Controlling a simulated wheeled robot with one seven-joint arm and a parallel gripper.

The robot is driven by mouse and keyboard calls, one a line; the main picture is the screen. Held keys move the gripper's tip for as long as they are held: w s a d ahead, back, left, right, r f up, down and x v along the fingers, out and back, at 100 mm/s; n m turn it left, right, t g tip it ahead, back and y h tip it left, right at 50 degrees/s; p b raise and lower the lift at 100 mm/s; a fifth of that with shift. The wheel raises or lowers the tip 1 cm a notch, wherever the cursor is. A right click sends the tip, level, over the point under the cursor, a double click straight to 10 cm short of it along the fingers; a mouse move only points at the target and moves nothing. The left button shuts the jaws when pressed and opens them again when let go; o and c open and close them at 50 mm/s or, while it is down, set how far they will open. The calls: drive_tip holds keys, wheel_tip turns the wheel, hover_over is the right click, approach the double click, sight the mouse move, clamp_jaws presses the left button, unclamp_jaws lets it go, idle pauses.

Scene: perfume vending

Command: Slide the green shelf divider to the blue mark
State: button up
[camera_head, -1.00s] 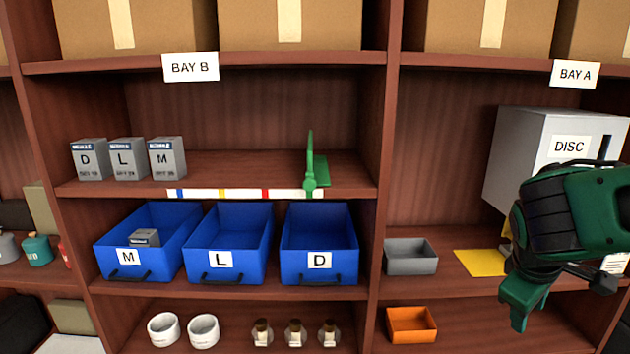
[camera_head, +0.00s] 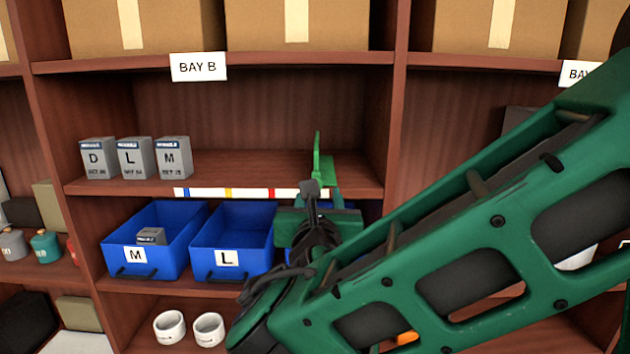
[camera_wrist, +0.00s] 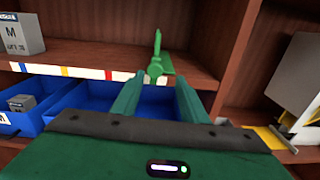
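The green shelf divider (camera_head: 322,164) stands upright near the right end of the middle shelf in Bay B; its round front knob (camera_wrist: 155,70) shows in the wrist view. The shelf-edge strip (camera_head: 206,192) carries a blue mark (camera_head: 184,192) near its left end, then a yellow and a red mark; the divider is right of all of these. My gripper (camera_wrist: 157,95) is open and empty, just in front of and below the divider, with the knob ahead between its fingers and no contact visible. In the head view, my gripper (camera_head: 318,205) partly hides the divider's lower front.
Grey boxes (camera_head: 134,158) marked D, L and M stand on the shelf's left side. The shelf between M and the divider is clear. Blue bins (camera_head: 232,240) sit below; my arm hides much of the right one. An upright post (camera_head: 389,130) stands right of the divider.

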sight(317, 156)
drive_tip(key=shift+n, duration=0.3)
drive_tip(key=w, duration=1)
drive_tip(key=shift+w+a+r, duration=0.15)
drive_tip(key=shift+w+a, duration=0.05)
drive_tip(key=shift+w, duration=0.05)
drive_tip(key=shift+a, duration=0.1)
clamp_jaws()
